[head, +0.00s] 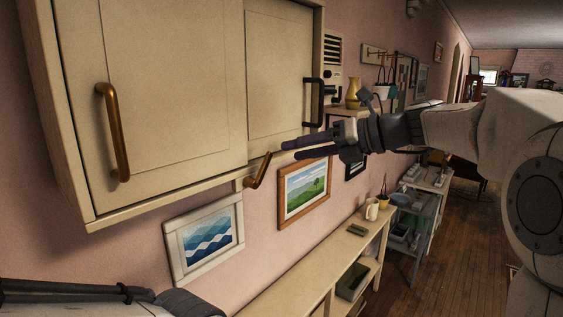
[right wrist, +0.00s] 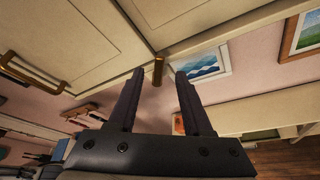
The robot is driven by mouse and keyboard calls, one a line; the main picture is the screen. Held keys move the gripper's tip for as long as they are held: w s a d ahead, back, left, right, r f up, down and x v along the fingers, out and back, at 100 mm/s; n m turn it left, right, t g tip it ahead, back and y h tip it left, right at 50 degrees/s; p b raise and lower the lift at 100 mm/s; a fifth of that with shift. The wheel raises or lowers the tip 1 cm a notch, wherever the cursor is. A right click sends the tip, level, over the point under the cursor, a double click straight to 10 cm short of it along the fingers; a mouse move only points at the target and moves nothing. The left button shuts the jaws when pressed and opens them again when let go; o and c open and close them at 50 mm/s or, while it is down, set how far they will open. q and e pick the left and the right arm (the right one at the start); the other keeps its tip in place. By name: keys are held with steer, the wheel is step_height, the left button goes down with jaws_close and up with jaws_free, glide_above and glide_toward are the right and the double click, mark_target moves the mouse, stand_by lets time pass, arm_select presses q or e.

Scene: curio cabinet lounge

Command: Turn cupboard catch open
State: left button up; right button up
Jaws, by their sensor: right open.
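The cream wall cupboard (head: 160,85) fills the upper left of the head view, and its two doors look closed. A small brass catch (head: 260,171) sits on its lower edge near where the doors meet, its lever slanting. My right gripper (head: 284,150) is open and empty, its dark fingers pointing left toward the catch. In the right wrist view the catch (right wrist: 158,70) shows in the gap between the fingertips, apparently just beyond them and not gripped. My left gripper is not in view; only part of my left arm shows at the lower left.
The left door has a brass handle (head: 113,132), the right door a black one (head: 313,102). Framed wave (head: 205,238) and landscape (head: 304,192) pictures hang below. A long low shelf (head: 300,275) runs along the wall.

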steer(key=shift+v, duration=1.35)
